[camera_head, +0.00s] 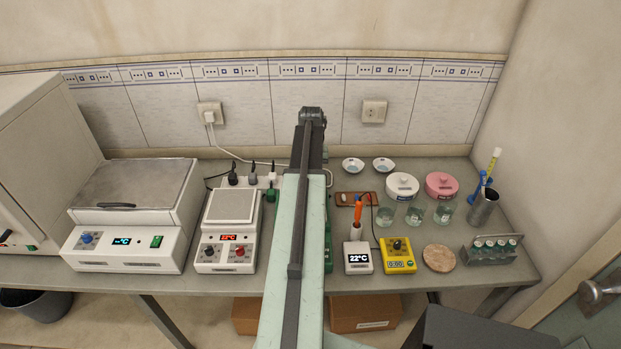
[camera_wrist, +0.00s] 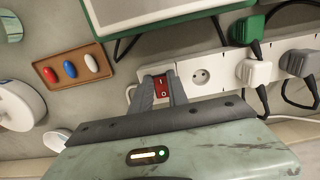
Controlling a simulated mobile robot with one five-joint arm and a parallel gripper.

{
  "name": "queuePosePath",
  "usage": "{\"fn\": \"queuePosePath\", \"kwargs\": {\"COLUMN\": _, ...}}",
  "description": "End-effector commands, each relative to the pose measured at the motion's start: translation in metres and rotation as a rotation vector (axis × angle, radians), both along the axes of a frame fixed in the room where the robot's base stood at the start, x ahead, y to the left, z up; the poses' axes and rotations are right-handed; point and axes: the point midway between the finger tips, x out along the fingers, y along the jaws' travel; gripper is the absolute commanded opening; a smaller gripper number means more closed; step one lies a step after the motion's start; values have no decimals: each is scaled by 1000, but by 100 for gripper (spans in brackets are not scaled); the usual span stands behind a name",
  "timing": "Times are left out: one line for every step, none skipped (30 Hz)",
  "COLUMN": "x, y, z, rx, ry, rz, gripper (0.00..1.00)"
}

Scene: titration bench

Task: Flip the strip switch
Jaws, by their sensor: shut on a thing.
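The power strip (camera_wrist: 214,75) is white and lies along the back of the bench, with plugs in several sockets. Its red rocker switch (camera_wrist: 161,86) is at the left end in the wrist view, with small white marks on it. My gripper (camera_wrist: 161,91) has one finger on each side of the switch, and the fingers close on it. In the camera_head view my arm covers the gripper and the switch; part of the strip (camera_head: 262,181) shows left of the arm.
A brown tray (camera_wrist: 86,80) with red, blue and white capsules lies near the gripper. A green-framed device (camera_wrist: 180,19) is close by. Grey, white and green plugs and cables crowd the strip's right side. Hotplates, beakers, jars and a tube rack (camera_head: 490,251) stand along the bench.

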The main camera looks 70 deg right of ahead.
Motion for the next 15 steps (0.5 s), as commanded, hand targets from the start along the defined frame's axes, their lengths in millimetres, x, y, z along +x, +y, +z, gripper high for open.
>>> {"fn": "queuePosePath", "kwargs": {"x": 3, "y": -4, "z": 0, "rx": 31, "ry": 10, "rz": 1, "gripper": 0}}
{"fn": "queuePosePath", "kwargs": {"x": 3, "y": -6, "z": 0, "rx": 52, "ry": 18, "rz": 1, "gripper": 0}}
{"fn": "queuePosePath", "kwargs": {"x": 4, "y": -7, "z": 1, "rx": 83, "ry": 30, "rz": 1, "gripper": 0}}
{"fn": "queuePosePath", "kwargs": {"x": 4, "y": -8, "z": 1, "rx": 105, "ry": 38, "rz": 1, "gripper": 0}}
{"fn": "queuePosePath", "kwargs": {"x": 5, "y": -9, "z": 0, "rx": 128, "ry": 46, "rz": 1, "gripper": 0}}
{"fn": "queuePosePath", "kwargs": {"x": 5, "y": -9, "z": 0, "rx": 154, "ry": 56, "rz": 1, "gripper": 0}}
{"fn": "queuePosePath", "kwargs": {"x": 5, "y": -9, "z": 1, "rx": 173, "ry": 63, "rz": 1, "gripper": 0}}
{"fn": "queuePosePath", "kwargs": {"x": 5, "y": -9, "z": 1, "rx": 187, "ry": 69, "rz": 1, "gripper": 0}}
{"fn": "queuePosePath", "kwargs": {"x": 5, "y": -8, "z": 1, "rx": 203, "ry": 75, "rz": 2, "gripper": 0}}
{"fn": "queuePosePath", "kwargs": {"x": 5, "y": -8, "z": 2, "rx": 211, "ry": 78, "rz": 2, "gripper": 0}}
{"fn": "queuePosePath", "kwargs": {"x": 5, "y": -7, "z": 2, "rx": 218, "ry": 80, "rz": 2, "gripper": 0}}
{"fn": "queuePosePath", "kwargs": {"x": 5, "y": -7, "z": 3, "rx": 222, "ry": 82, "rz": 2, "gripper": 0}}
{"fn": "queuePosePath", "kwargs": {"x": 5, "y": -6, "z": 3, "rx": 224, "ry": 83, "rz": 2, "gripper": 0}}
{"fn": "queuePosePath", "kwargs": {"x": 5, "y": -6, "z": 3, "rx": 224, "ry": 83, "rz": 2, "gripper": 0}}
{"fn": "queuePosePath", "kwargs": {"x": 5, "y": -5, "z": 3, "rx": 224, "ry": 83, "rz": 2, "gripper": 0}}
